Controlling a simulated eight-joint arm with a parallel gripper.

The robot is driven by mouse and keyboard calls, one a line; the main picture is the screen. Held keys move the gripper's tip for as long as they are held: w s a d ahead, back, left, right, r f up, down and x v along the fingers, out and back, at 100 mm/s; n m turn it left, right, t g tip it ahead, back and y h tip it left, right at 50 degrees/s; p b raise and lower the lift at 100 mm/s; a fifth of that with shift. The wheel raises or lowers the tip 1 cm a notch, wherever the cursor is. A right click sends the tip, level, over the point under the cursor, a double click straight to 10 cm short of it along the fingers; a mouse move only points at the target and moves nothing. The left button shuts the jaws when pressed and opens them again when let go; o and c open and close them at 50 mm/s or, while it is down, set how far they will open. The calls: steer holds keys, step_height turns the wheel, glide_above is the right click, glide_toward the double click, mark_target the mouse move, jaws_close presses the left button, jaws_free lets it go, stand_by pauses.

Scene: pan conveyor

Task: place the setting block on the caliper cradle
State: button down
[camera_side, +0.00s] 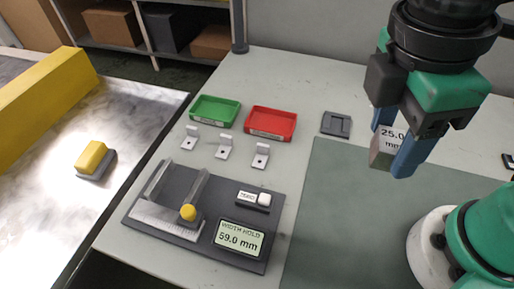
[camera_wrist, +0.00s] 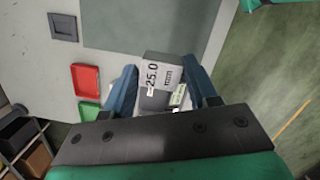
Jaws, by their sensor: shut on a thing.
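My gripper (camera_side: 397,148) is shut on the setting block (camera_side: 383,157), a grey block with a white face marked 25.0 mm. The block is held in the air above the green mat, between blue fingers. In the wrist view the block (camera_wrist: 160,75) sits between the fingertips (camera_wrist: 165,90), its 25.0 label facing the camera. The caliper cradle (camera_side: 172,230), a dark plate with two upright jaws, a ruler scale and a yellow knob, lies at the table's front left, well to the left of and below my gripper. Its display (camera_side: 239,239) reads WIDTH HOLD 59.0 mm.
A green tray (camera_side: 236,120) and a red tray (camera_side: 291,133) stand behind the cradle, with several small white brackets (camera_side: 224,150) between. A dark square holder (camera_side: 336,124) lies at the mat's back edge. A conveyor (camera_side: 50,240) at left carries a yellow-topped part (camera_side: 92,158).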

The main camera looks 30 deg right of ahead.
mark_target(336, 229)
step_height(336, 229, down, 19)
steer(key=shift+f, duration=0.1)
stand_by(0.8)
steer(key=shift+c, duration=1.2)
jaws_free()
steer(key=shift+f, duration=0.15)
